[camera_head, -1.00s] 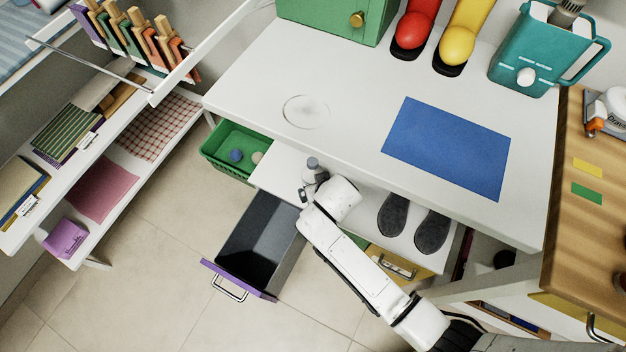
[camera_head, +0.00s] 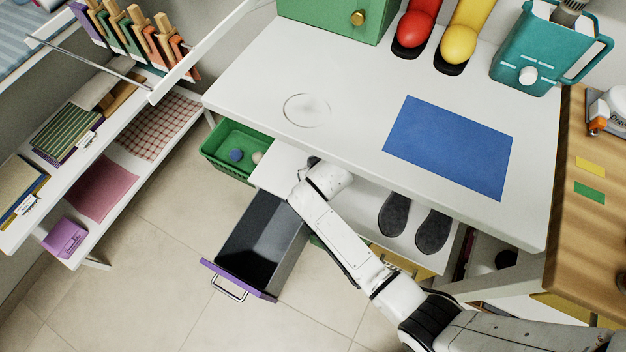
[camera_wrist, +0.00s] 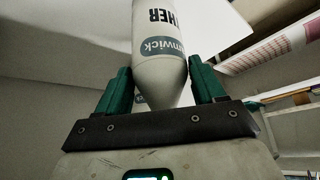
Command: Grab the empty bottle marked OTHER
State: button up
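A pale bottle (camera_wrist: 160,75) fills the middle of the wrist view. Its dark print reads "THER", cut off at one side, above a teal label ending in "nwick". It stands between the green fingers of my gripper (camera_wrist: 160,82), and its tapered end points toward the palm. I see no clear gap at the fingertips, but cannot tell whether they press on it. My gripper is hidden there.
The white tabletop (camera_head: 350,85) overhangs the lower shelf (camera_head: 275,170). A green basket (camera_head: 225,165) is to the left. A purple-fronted drawer (camera_head: 240,280) hangs open below. Dark shoe soles (camera_head: 394,215) lie to the right. A blue mat (camera_head: 448,145) lies above.

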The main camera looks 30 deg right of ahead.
jog(key=c, duration=0.9)
jog(key=shift+r, duration=0.2)
